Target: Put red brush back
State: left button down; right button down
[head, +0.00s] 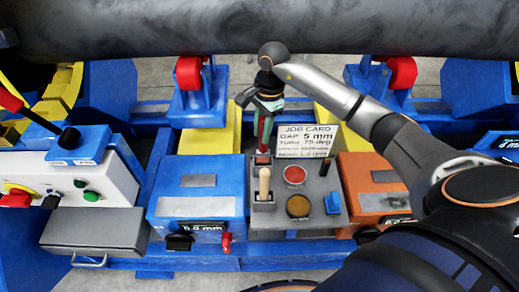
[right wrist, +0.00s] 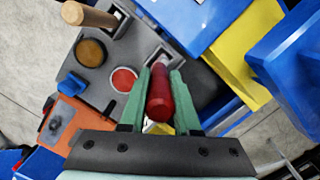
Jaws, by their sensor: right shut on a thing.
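My right gripper (head: 264,145) has green fingers and points down over the back left of a grey holder block (head: 330,222). It is shut on the red brush (right wrist: 159,98), whose red handle lies between the fingers in the right wrist view (right wrist: 158,92). The brush's far end points at a square slot in the holder block. I cannot tell whether the tip is inside the slot or just above it. A wooden-handled tool (head: 264,184) stands in a slot at the block's front left. My left gripper is not in view.
The block also carries a red disc (head: 295,175), a brown disc (head: 298,206) and a blue-ended piece (head: 332,202). A blue box (head: 190,180) is at left, an orange box (head: 372,185) at right. A job card (head: 306,140) stands behind. A large dark pipe (head: 200,25) crosses above.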

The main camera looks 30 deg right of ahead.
aim_at(260, 152)
notch_tip(260, 152, down, 6)
jog(key=shift+r, duration=0.2)
jog(key=shift+f, duration=0.2)
jog(key=c, duration=0.6)
grip_release()
jog(key=shift+c, duration=0.2)
jog(key=shift+r, duration=0.2)
jog(key=shift+r, duration=0.3)
jog(key=r, duration=0.3)
jog(key=d+r, duration=0.1)
jog(key=r, duration=0.7)
jog(key=shift+d+r, duration=0.2)
jog(key=shift+d, duration=0.15)
